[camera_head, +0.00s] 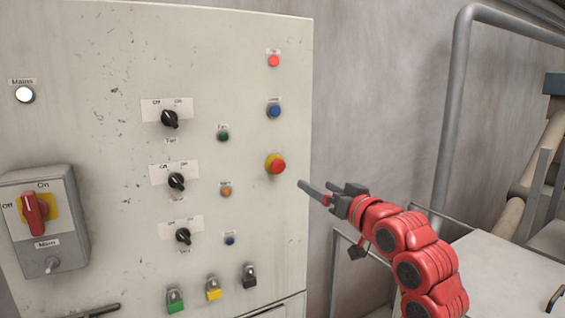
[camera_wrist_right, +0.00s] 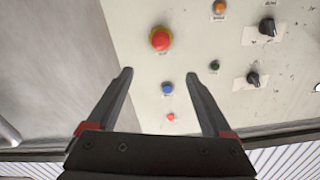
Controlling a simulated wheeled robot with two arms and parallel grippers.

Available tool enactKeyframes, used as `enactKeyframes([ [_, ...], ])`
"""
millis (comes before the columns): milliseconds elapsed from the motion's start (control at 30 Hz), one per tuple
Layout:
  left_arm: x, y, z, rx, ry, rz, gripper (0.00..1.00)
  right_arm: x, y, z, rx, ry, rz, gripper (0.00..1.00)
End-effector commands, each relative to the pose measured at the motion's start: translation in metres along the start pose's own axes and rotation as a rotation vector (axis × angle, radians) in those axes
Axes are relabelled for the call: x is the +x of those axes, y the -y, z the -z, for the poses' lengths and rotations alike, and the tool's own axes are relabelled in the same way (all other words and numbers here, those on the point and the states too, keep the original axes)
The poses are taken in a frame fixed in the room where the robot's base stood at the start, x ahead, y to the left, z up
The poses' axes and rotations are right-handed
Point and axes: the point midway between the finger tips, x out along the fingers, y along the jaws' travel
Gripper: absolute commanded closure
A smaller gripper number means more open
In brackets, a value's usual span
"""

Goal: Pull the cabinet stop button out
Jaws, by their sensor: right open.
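The cabinet stop button (camera_head: 276,165) is a red mushroom head on a yellow collar, on the right side of the cabinet front. It also shows in the right wrist view (camera_wrist_right: 160,39), beyond the fingertips and roughly centred between them. My right gripper (camera_head: 316,189) is to the right of the button in the head view, apart from it. In the right wrist view its two fingers (camera_wrist_right: 158,74) are spread wide with nothing between them touching. My left gripper is not in view.
The pale cabinet (camera_head: 110,150) carries black selector switches (camera_head: 176,181), small coloured buttons, a blue button (camera_head: 274,110), a red lamp (camera_head: 274,61) and a red main switch (camera_head: 36,214). Padlocks (camera_head: 213,290) hang low.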

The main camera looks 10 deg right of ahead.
Motion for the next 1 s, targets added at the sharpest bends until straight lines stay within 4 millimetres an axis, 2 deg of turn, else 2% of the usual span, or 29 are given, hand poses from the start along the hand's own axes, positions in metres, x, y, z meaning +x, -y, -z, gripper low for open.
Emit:
enactKeyframes([
  [167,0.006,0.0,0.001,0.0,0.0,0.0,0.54,0.01,0.003,0.0,-0.006,0.024,0.002,0.15],
  [700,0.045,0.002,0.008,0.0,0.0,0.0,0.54,0.122,0.003,0.0,-0.005,0.022,0.001,0.15],
  [1000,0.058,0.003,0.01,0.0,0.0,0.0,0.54,0.162,0.002,-0.001,-0.006,0.017,0.001,0.15],
])
